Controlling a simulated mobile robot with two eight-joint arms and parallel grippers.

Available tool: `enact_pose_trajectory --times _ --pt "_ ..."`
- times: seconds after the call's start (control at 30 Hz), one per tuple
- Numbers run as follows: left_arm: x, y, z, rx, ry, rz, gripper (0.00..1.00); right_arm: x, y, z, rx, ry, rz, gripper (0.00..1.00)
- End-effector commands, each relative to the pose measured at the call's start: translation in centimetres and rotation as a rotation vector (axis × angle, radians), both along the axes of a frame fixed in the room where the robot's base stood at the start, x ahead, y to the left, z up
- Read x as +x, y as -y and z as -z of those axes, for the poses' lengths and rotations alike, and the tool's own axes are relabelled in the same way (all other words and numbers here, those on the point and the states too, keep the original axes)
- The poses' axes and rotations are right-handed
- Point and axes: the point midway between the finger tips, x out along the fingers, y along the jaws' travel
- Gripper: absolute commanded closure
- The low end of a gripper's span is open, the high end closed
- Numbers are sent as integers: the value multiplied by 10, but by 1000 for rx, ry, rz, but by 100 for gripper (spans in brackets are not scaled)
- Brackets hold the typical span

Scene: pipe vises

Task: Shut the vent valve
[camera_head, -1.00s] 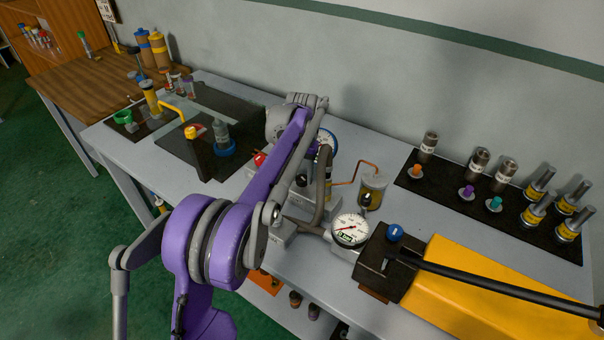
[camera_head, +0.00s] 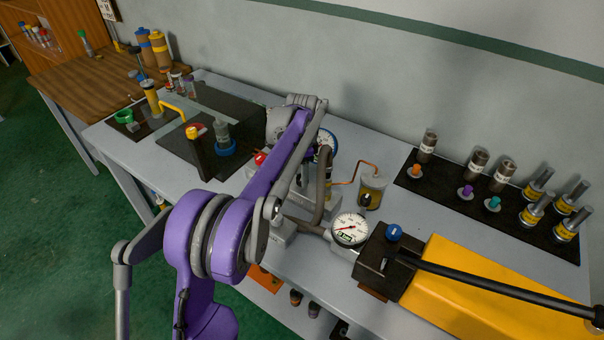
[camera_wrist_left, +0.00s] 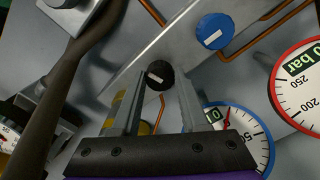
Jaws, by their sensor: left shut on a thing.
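In the left wrist view my left gripper (camera_wrist_left: 160,88) has its two fingers shut on a small round black knob (camera_wrist_left: 159,74) with a pale mark on it. The knob sits between the fingertips, beside a grey metal plate. A blue round knob (camera_wrist_left: 213,30) with a white label lies above and to the right, apart from the fingers. No readable label shows which knob is the vent valve. In the head view my purple left arm hides most of the gripper and the knob it holds. My right gripper is in neither view.
A blue-rimmed gauge (camera_wrist_left: 262,135) is close right of the fingers, and a red-rimmed gauge (camera_wrist_left: 303,85) lies beyond it. A dark hose (camera_wrist_left: 58,105) runs at left. A yellow pump (camera_head: 470,285) with a blue knob (camera_head: 394,232) and long black lever occupies the front right.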

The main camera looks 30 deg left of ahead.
Motion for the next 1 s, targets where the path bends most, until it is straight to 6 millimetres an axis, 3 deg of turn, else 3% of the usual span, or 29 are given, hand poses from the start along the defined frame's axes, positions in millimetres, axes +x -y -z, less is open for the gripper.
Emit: enact_pose_trajectory --times 0.4,1.0 --pt "0 0 0 1 -1 219 100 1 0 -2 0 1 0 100" --pt "0 0 0 0 0 261 100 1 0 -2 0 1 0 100"
